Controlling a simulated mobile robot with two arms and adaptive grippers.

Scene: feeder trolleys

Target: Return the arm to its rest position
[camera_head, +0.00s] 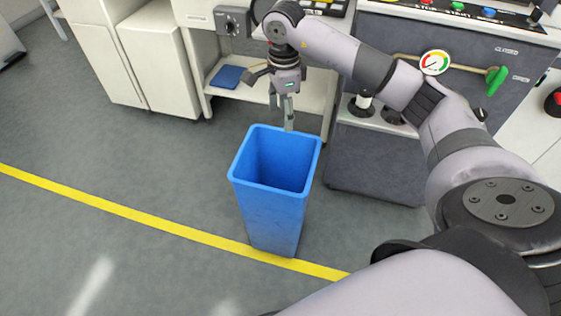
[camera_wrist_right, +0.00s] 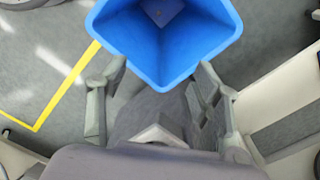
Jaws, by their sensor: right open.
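My right arm comes in from the right in the head view and bends down over the far side of the blue bin. My right gripper (camera_head: 282,112) points down, open, close above the bin's back rim. In the right wrist view the two fingers of the gripper (camera_wrist_right: 156,80) are spread apart with nothing between them. The open blue bin (camera_head: 268,213) stands upright on the floor. It also shows in the right wrist view (camera_wrist_right: 200,58), with a small brownish patch at its bottom that I cannot identify. My left gripper is out of view.
A yellow line (camera_head: 130,213) crosses the grey floor by the bin's base. A panel with a gauge (camera_head: 435,62) and green lever (camera_head: 496,80) stands behind my right arm. A blue item (camera_head: 227,77) lies on a low shelf. White cabinets stand back left; the left floor is clear.

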